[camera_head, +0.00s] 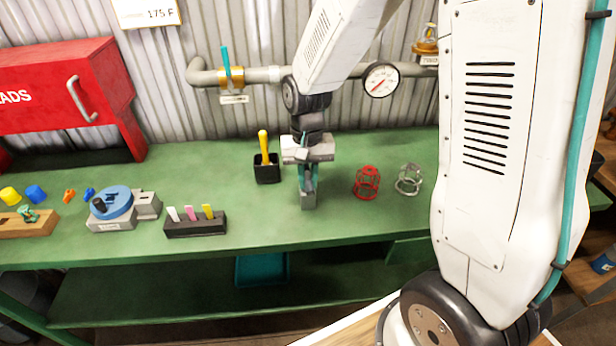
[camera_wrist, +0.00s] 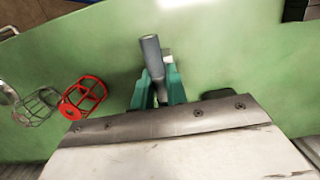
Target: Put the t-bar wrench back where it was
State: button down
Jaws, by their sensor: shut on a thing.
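My gripper (camera_head: 308,180) points down over the middle of the green bench. Its teal fingers are shut on a grey bar, which I take to be the t-bar wrench (camera_wrist: 152,57). In the wrist view the bar's round dark grey end sticks out past the fingers (camera_wrist: 160,92). A small grey block (camera_head: 308,200) shows just below the fingertips in the head view, and a pale piece shows beside the bar in the wrist view (camera_wrist: 168,56). I cannot tell whether the bar touches the block.
A black holder (camera_head: 267,174) with a yellow-handled tool stands left of my gripper. A red wire cage (camera_head: 367,182) and a grey one (camera_head: 408,180) stand to the right. A dark block with coloured tags (camera_head: 195,228) sits front left. A pipe with a gauge (camera_head: 381,80) runs behind.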

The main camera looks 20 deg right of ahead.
jog(key=shift+f, duration=0.2)
jog(key=c, duration=1.4)
grip_release()
jog(key=shift+r, duration=0.15)
notch_tip(320, 180, up, 12)
jog(key=w, duration=0.1)
jog(key=s+d+r+n+t, duration=0.1)
jog(key=s+r, duration=0.3)
jog(key=s, duration=0.7)
jog(key=s+d+r+n+t, duration=0.1)
jog(key=s+d+r+n, duration=0.1)
jog(key=s, duration=0.9)
jog(key=shift+s+r+n+t, duration=0.3)
jog(key=shift+s+r, duration=0.05)
jog(key=shift+r, duration=0.55)
